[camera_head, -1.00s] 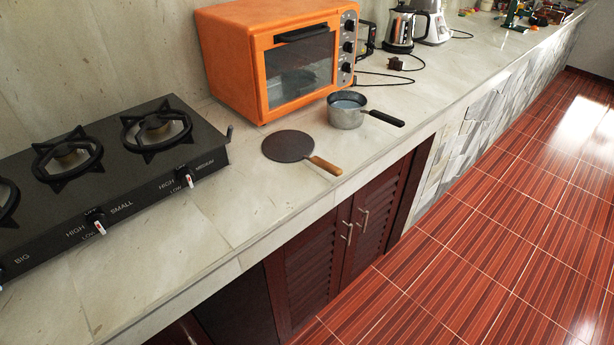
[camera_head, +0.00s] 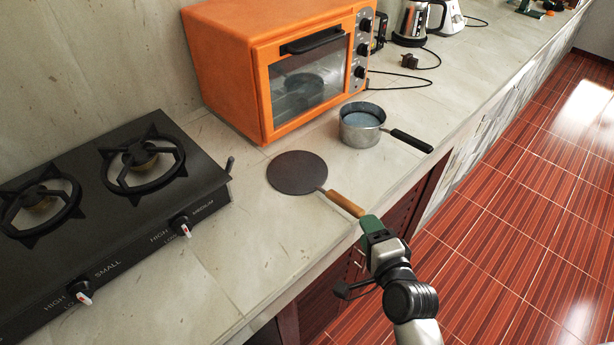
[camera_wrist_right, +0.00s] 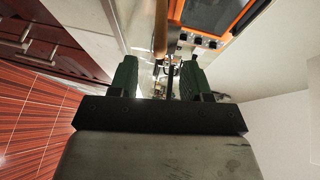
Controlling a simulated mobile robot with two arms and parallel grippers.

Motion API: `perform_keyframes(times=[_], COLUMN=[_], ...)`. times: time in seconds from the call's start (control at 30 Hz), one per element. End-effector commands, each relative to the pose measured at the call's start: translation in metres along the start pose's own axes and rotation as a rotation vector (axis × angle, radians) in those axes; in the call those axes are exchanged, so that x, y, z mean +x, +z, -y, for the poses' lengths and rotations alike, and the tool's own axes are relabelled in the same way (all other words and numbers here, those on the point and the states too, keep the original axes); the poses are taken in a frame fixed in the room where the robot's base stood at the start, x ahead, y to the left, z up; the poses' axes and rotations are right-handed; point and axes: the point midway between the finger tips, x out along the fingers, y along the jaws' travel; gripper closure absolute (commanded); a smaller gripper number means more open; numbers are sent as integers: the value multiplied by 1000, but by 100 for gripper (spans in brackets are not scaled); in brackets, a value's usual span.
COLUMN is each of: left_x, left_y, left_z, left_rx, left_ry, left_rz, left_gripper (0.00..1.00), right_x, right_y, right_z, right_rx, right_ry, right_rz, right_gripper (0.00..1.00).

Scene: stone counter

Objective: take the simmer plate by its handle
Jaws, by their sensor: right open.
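The simmer plate (camera_head: 298,173) is a thin dark round disc lying flat on the counter, in front of the orange oven. Its wooden handle (camera_head: 345,203) points toward the counter's front edge. My right gripper (camera_head: 369,223) is at the handle's outer end, above the front edge of the counter. In the right wrist view the green fingers (camera_wrist_right: 158,78) are apart, and the brown handle (camera_wrist_right: 161,32) shows ahead in line with the gap between them. Whether the handle end is between the fingers is unclear. My left gripper is not in view.
A metal saucepan (camera_head: 361,131) with a black handle stands just right of the plate. The orange oven (camera_head: 225,75) is behind, and a black gas stove (camera_head: 110,225) is at the left. Bare counter lies between stove and plate. A kettle (camera_head: 412,22) stands farther back.

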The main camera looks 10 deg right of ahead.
Motion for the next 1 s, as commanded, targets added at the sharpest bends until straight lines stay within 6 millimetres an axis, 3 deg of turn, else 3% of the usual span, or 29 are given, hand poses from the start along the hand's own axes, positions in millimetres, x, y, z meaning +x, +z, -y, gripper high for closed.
perform_keyframes(times=[0.1,0.4,0.6,0.93,1.0], left_x=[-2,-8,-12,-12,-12], left_y=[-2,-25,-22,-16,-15], left_z=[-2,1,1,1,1], left_rx=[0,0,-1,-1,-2], left_ry=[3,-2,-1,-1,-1], left_rz=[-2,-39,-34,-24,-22], left_gripper=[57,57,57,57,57], right_x=[18,46,72,79,79], right_y=[0,0,0,0,0], right_z=[1,3,2,0,0], right_rx=[-1,-3,-4,-4,-4], right_ry=[0,-1,0,1,1], right_rz=[0,0,-1,-1,-1], right_gripper=[52,52,52,52,63])
